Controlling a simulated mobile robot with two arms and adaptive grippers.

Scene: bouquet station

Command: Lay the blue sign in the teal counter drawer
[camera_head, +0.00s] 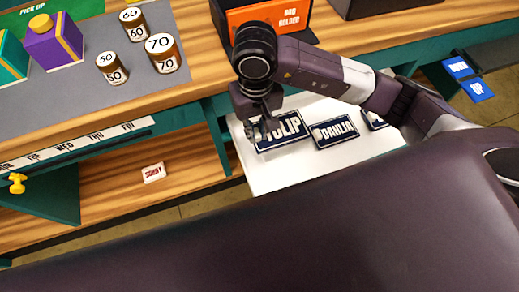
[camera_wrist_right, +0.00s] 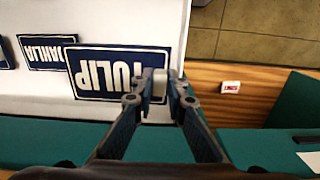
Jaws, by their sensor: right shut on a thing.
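The blue TULIP sign (camera_head: 283,132) has white letters and a white border. My right gripper (camera_head: 256,130) is at its left end in the head view. In the wrist view, the right gripper (camera_wrist_right: 158,84) is shut on one end of the TULIP sign (camera_wrist_right: 105,75), which shows upside down there. The sign is over a white surface (camera_head: 262,180); I cannot tell how far above it. A blue DAHLIA sign (camera_head: 334,131) lies beside it. A teal panel with a yellow knob (camera_head: 18,184) is at the left; whether it is the drawer is unclear. My left gripper is not in view.
A small white card with red letters (camera_head: 153,173) lies on the wood left of the white surface. Numbered cylinders (camera_head: 163,54) stand on the counter. Another blue sign (camera_head: 375,119) is partly hidden by my arm. Two small blue signs (camera_head: 458,67) are at the far right.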

